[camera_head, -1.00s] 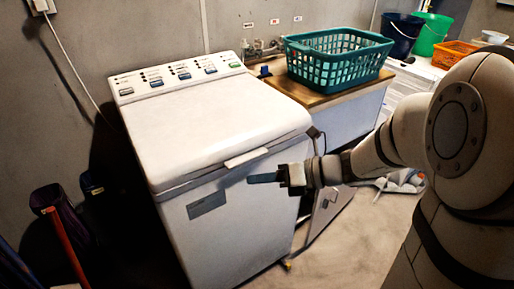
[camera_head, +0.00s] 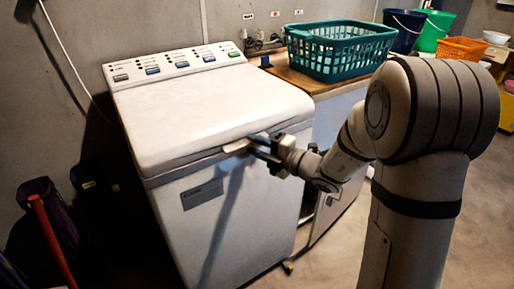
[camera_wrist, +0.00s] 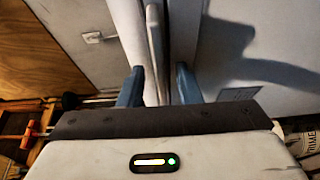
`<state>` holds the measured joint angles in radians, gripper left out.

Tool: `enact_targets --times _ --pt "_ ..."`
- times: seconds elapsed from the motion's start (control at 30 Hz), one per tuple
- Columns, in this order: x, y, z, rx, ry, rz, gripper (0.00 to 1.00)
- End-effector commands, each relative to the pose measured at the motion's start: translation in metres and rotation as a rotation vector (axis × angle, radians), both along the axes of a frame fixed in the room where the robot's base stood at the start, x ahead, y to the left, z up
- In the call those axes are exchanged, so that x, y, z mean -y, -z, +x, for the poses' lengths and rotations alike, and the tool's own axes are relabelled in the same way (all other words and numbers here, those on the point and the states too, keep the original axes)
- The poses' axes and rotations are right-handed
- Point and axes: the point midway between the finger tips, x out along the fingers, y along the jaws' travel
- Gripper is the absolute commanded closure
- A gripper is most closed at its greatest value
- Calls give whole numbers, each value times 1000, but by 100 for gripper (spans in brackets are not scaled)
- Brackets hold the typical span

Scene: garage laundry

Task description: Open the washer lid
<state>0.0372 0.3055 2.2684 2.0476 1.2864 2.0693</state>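The white washer (camera_head: 225,215) stands against the grey wall in the head view. Its lid (camera_head: 205,115) lies flat and closed, below the control panel. The pale lid handle (camera_head: 235,147) sticks out at the middle of the lid's front edge. My gripper (camera_head: 259,146) is at the handle's right end, level with the lid's front edge. In the wrist view, my gripper's two blue fingers (camera_wrist: 159,72) are apart, and the handle (camera_wrist: 155,45) runs between them. I see a gap between the handle and each finger. The fingers partly hide the handle's right end in the head view.
A teal basket (camera_head: 340,58) sits on the wooden-topped counter (camera_head: 290,75) right of the washer. Blue (camera_head: 402,30) and green (camera_head: 432,30) buckets and an orange basket (camera_head: 462,48) stand farther back. Floor (camera_head: 335,250) is open in front of the counter.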

Motion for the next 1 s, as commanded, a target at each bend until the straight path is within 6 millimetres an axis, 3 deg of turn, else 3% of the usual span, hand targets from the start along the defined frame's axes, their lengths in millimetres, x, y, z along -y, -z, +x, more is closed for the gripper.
enact_targets --times 0.33,0.7,1.0 --pt "-5 0 3 0 0 0 69" --pt "-5 0 2 0 -2 0 99" --pt "-6 0 2 -1 -2 -1 100"
